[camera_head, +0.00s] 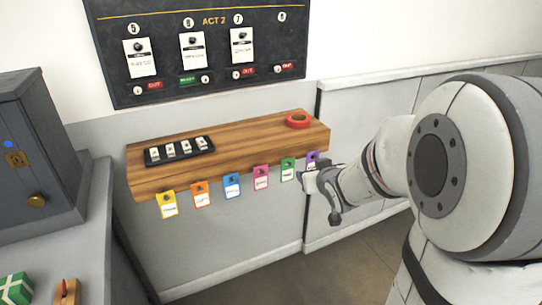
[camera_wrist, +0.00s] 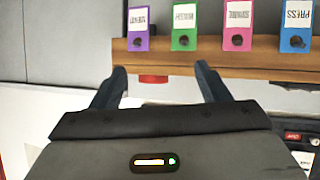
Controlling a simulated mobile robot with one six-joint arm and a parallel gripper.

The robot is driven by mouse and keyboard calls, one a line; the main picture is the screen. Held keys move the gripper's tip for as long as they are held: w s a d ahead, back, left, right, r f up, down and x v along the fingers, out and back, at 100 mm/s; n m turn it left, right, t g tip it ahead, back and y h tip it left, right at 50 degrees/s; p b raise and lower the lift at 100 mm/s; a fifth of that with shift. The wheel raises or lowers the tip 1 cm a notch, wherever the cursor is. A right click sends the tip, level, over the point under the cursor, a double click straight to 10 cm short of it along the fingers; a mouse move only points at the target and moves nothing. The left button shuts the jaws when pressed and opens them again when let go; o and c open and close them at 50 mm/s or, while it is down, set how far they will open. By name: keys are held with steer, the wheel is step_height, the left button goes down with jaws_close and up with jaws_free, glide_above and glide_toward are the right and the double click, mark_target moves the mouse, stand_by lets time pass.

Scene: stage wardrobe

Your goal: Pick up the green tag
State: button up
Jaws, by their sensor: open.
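The green tag (camera_head: 288,168) hangs from the front edge of the wooden shelf, between the pink tag (camera_head: 261,176) and the purple tag (camera_head: 313,159). In the wrist view the green tag (camera_wrist: 185,26) is at the top, beyond the fingertips and slightly right of midway between them. My gripper (camera_wrist: 160,75) is open, with nothing between its fingers. In the head view my gripper (camera_head: 322,188) is close to the purple tag at the shelf's right end, right of the green tag and apart from it.
The wooden shelf (camera_head: 235,154) holds a black tray (camera_head: 179,150) and a red ring (camera_head: 299,120). Blue (camera_head: 232,185), orange (camera_head: 201,193) and yellow (camera_head: 167,203) tags hang further left. A dark board (camera_head: 208,48) is on the wall above. A grey cabinet (camera_head: 35,150) stands left.

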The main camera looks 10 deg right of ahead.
mark_target(290, 164)
steer(key=w+a+f+t+y+b, duration=0.1)
steer(key=w+f+b, duration=0.1)
steer(key=w, duration=0.2)
steer(key=w+a+f+n+t+y+b, duration=0.1)
steer(key=w+a+f+t+y+b, duration=0.1)
steer(key=w, duration=0.2)
steer(key=w+a+f+n+t+y+b, duration=0.1)
steer(key=w+f+y+b, duration=0.1)
steer(key=w+f, duration=0.1)
steer(key=shift+w+a+f+t, duration=0.15)
steer(key=shift+w+t, duration=0.25)
steer(key=shift+w, duration=0.45)
steer(key=c, duration=1)
steer(key=shift+c, duration=0.2)
steer(key=shift+r, duration=0.25)
